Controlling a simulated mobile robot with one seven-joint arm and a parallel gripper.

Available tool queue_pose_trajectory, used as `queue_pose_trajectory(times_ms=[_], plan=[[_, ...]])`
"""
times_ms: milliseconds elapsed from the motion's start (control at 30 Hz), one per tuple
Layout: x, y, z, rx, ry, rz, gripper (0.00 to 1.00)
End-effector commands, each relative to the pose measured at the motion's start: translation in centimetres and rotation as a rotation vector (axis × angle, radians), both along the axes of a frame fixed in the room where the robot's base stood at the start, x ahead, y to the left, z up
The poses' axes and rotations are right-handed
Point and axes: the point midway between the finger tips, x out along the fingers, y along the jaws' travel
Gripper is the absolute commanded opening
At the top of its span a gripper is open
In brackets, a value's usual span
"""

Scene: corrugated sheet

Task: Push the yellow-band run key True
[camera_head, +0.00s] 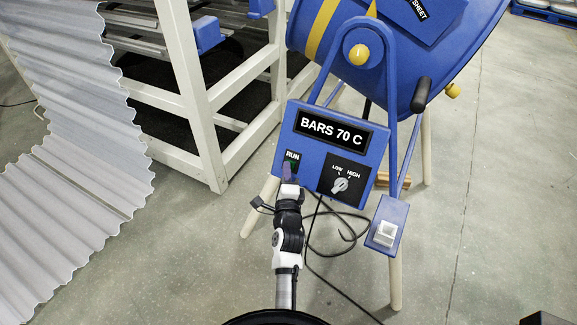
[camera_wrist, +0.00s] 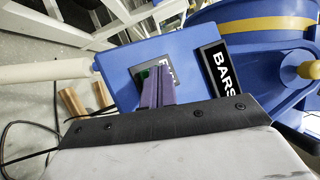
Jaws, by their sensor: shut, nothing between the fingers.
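The blue machine has a drum (camera_head: 400,60) with a yellow band (camera_head: 321,28), which also shows in the wrist view (camera_wrist: 265,24). Its blue control box (camera_head: 313,120) reads BARS 70 C. The RUN key (camera_head: 294,163) is on a dark plate at the box's lower left. A bit of its green face also shows in the wrist view (camera_wrist: 145,73). My gripper (camera_head: 287,166) is shut and empty, its purple fingers right in front of the RUN key and hiding most of it. The fingers show in the wrist view (camera_wrist: 157,76). Whether they touch the key, I cannot tell.
A LOW/HIGH knob (camera_head: 340,185) is right of the key. A white switch (camera_head: 385,233) sits on a blue bracket lower right. Black cables (camera_head: 335,240) hang below the box. A white frame (camera_head: 195,100) and corrugated sheet (camera_head: 60,170) stand left. The floor at right is mostly clear.

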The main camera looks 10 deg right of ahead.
Motion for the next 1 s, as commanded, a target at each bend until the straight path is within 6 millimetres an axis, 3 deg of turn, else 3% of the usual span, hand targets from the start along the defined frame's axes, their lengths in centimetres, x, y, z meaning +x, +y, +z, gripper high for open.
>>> queue_pose_trajectory(times_ms=[1000], plan=[[-0.9, 0.6, 0.6, 0.000, 0.001, 0.000, 0.00]])
